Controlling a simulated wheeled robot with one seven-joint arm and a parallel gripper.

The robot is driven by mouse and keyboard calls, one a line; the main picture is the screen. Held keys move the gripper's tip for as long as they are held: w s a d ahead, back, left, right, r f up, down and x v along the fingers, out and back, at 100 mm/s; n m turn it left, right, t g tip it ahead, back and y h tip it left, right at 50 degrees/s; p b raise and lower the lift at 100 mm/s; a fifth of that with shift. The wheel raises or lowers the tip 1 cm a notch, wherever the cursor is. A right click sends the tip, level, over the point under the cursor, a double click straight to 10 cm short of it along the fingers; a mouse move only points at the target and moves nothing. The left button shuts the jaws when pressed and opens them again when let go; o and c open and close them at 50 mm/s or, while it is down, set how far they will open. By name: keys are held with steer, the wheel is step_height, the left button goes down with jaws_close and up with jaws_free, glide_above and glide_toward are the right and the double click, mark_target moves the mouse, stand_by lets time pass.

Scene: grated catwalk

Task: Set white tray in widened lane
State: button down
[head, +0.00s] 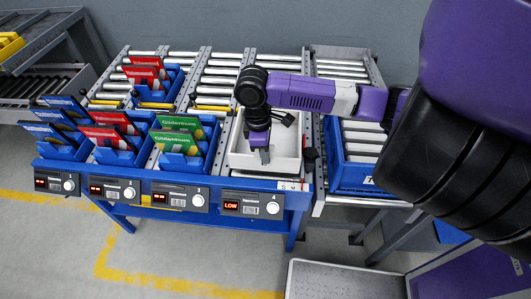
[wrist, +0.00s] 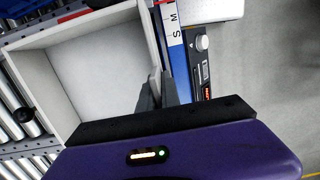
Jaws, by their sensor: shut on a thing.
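The white tray (head: 238,160) is an empty, shallow open box at the front end of the rightmost lane (head: 278,66) of the blue-framed roller rack. Its interior fills the left of the wrist view (wrist: 95,80). My gripper (head: 264,154) reaches down over the tray's front part and is shut on its front wall, which shows between the fingers in the wrist view (wrist: 158,90). The tray looks roughly level and between the lane's side rails. I cannot tell whether its underside touches the rollers.
Blue bins with green boxes (head: 180,140), red boxes and blue boxes fill the lanes to the left. A blue crate (head: 355,176) stands on the conveyor at the right. A display reading LOW (head: 250,205) and an S M label (head: 291,186) are on the front rail. Open floor lies in front.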

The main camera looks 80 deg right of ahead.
mark_target(265, 169)
steer(key=shift+f+b, duration=1.05)
steer(key=shift+f, duration=0.65)
steer(key=c, duration=1.5)
jaws_free()
steer(key=o, duration=0.4)
steer(key=shift+o, duration=0.2)
steer(key=shift+r+p, duration=3.55)
steer(key=shift+r, duration=0.5)
